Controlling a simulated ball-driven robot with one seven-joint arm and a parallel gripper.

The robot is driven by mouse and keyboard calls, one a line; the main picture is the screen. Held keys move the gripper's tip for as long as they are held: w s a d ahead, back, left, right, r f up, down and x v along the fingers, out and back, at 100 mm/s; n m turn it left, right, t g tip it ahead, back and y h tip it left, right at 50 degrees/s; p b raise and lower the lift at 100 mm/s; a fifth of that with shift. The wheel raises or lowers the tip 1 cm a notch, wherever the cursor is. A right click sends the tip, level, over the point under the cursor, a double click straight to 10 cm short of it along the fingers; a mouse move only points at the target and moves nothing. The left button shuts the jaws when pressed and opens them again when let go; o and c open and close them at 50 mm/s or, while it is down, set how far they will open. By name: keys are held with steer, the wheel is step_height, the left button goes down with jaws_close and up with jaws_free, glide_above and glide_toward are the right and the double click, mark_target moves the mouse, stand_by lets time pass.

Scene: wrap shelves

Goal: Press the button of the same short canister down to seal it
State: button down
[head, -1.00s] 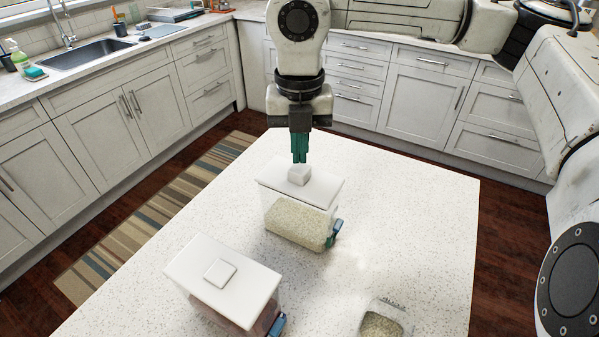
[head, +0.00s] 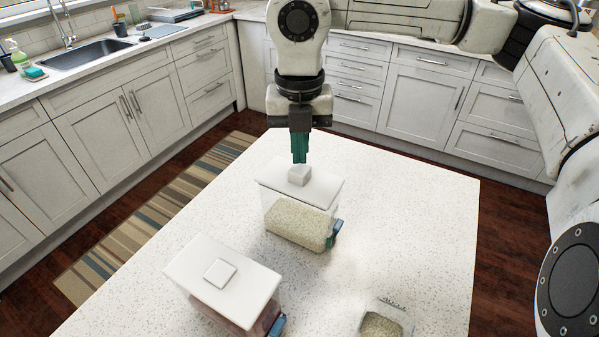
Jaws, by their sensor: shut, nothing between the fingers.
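The short canister (head: 297,220) stands on the white speckled counter, clear-walled and partly filled with pale grain, with a blue clip at its right side. Its flat white lid (head: 325,186) is on top, and the square white button (head: 299,175) stands up from the lid. My gripper (head: 299,161) points straight down with its green fingers shut, directly over the button. The fingertips are at or just above the button's top; I cannot tell if they touch.
A second canister (head: 222,284) with a white lid and a flush square button stands at the front left. The counter (head: 420,220) is clear on the right.

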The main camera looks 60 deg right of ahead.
mark_target(300, 168)
steer(key=shift+f+b, duration=2.05)
steer(key=shift+r, duration=0.1)
steer(key=shift+r+p, duration=1.65)
steer(key=shift+r, duration=2.1)
